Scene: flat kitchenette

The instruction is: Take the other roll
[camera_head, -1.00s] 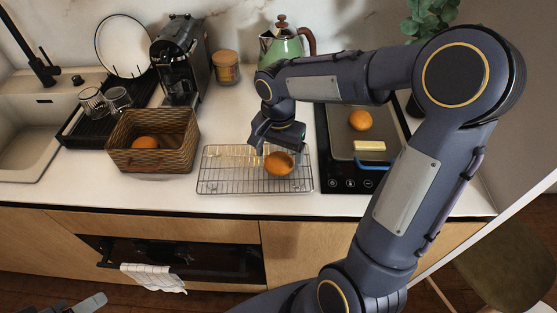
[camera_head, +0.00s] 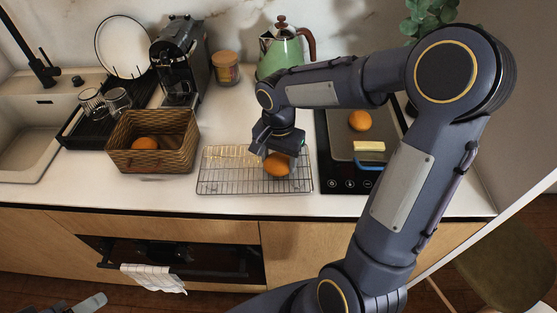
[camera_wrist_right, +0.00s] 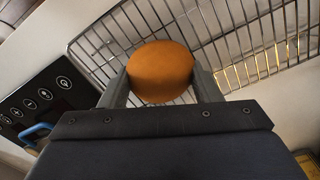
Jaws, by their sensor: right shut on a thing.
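An orange-brown roll (camera_head: 277,164) is at the wire cooling rack (camera_head: 222,184). My right gripper (camera_head: 275,155) is over the rack and shut on this roll. In the right wrist view the roll (camera_wrist_right: 160,72) sits between both fingers, with rack wires behind it. I cannot tell whether the roll still touches the rack. A second roll (camera_head: 145,143) lies in the woven basket (camera_head: 152,161) to the left. A third roll (camera_head: 360,120) lies on the griddle (camera_head: 345,148) to the right. My left gripper (camera_head: 92,302) shows only partly at the bottom left corner.
A yellow block (camera_head: 369,146), perhaps butter, lies on the griddle. A green kettle (camera_head: 283,50), a candle jar (camera_head: 226,68) and a coffee machine (camera_head: 180,62) stand behind. A dish rack with glasses (camera_head: 118,98) is at the left. Bare counter lies between basket and rack.

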